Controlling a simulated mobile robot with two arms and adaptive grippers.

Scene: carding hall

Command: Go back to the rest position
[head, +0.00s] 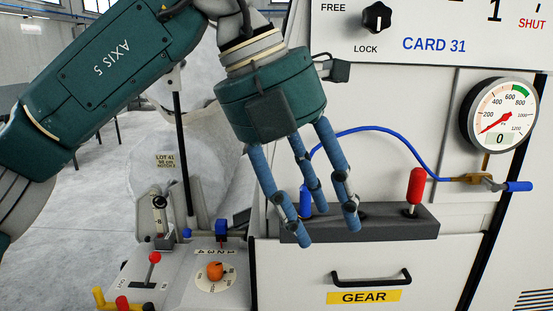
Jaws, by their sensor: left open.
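My left gripper (326,230) hangs from the teal arm in the middle of the head view, with its blue fingers pointing down. Its fingers are spread open and I see nothing held between them. They overlap the dark lever block (398,223) in the picture; I cannot tell whether they touch it. A blue handle (306,200) on the block shows behind the fingers, and a red handle (416,188) stands upright to their right. My right gripper is not in view.
Behind is the white CARD 31 machine with a black FREE/LOCK knob (377,18), a gauge (499,114) reading near 0 and a blue hose (385,133). Below is a GEAR drawer (375,275). Lower left are an orange dial (215,271) and a red-knobbed lever (154,258). Open floor lies far left.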

